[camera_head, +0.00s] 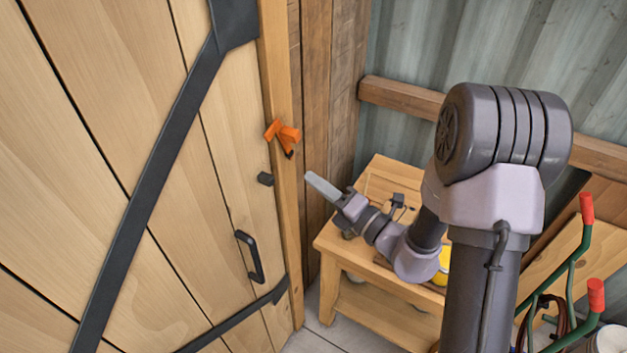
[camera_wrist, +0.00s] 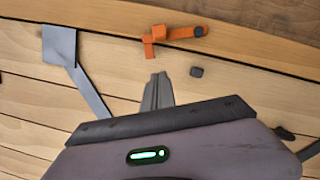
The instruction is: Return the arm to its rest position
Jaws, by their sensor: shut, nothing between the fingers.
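My gripper (camera_head: 322,187) is shut and empty. It is held out to the left, in front of the wooden door (camera_head: 165,130) near the door's right edge. In the wrist view the closed fingers (camera_wrist: 158,92) point at the door boards. My arm reaches from the right of the view over a small wooden table.
The wooden table (camera_head: 328,236) stands below my arm, with a yellow can (camera_head: 441,266) partly hidden on it. A black door handle (camera_head: 250,257) is at lower left. Green tubes with red grips (camera_head: 587,207) stand at right. A corrugated wall (camera_head: 420,45) is behind.

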